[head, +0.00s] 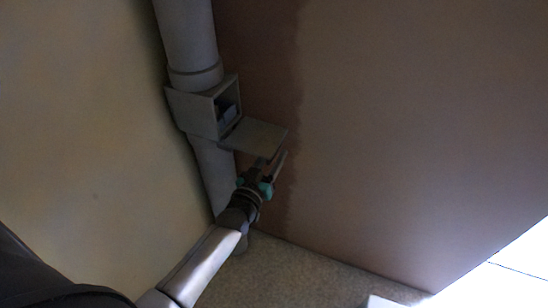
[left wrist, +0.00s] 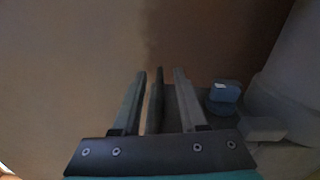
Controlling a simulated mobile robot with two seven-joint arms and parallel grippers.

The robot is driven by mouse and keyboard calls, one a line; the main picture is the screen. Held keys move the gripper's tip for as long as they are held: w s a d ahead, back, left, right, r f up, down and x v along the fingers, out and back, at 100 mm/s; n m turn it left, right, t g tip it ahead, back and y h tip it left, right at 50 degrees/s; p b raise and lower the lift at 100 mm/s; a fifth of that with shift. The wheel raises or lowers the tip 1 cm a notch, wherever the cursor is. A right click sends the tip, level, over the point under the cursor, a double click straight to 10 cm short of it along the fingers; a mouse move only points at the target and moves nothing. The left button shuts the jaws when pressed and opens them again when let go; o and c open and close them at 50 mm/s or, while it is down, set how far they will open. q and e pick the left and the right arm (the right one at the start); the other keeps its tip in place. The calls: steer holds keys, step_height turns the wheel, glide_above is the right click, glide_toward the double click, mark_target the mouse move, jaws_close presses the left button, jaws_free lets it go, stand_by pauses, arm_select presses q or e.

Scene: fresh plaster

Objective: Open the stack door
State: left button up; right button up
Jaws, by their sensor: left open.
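The stack is a grey pipe (head: 190,40) in the corner with a square box (head: 195,112) fitted on it. The box's door (head: 258,136) stands open, swung out from the opening. A bluish thing (head: 226,112) shows inside the box, and also in the left wrist view (left wrist: 222,95). My left gripper (head: 276,160) is at the door's outer lower edge. In the left wrist view my two fingers (left wrist: 157,98) are apart, with a dark narrow plate, apparently the door edge-on, between them. Contact cannot be told. My right gripper is out of view.
A yellowish wall (head: 80,110) is close on the left and a brown plaster wall (head: 400,130) with a darker damp-looking band lies behind. The speckled floor (head: 290,275) is below. A bright pale area is at lower right.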

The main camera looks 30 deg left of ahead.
arm_select(q)
steer(key=shift+w, duration=0.3)
jaws_close()
stand_by(1.4)
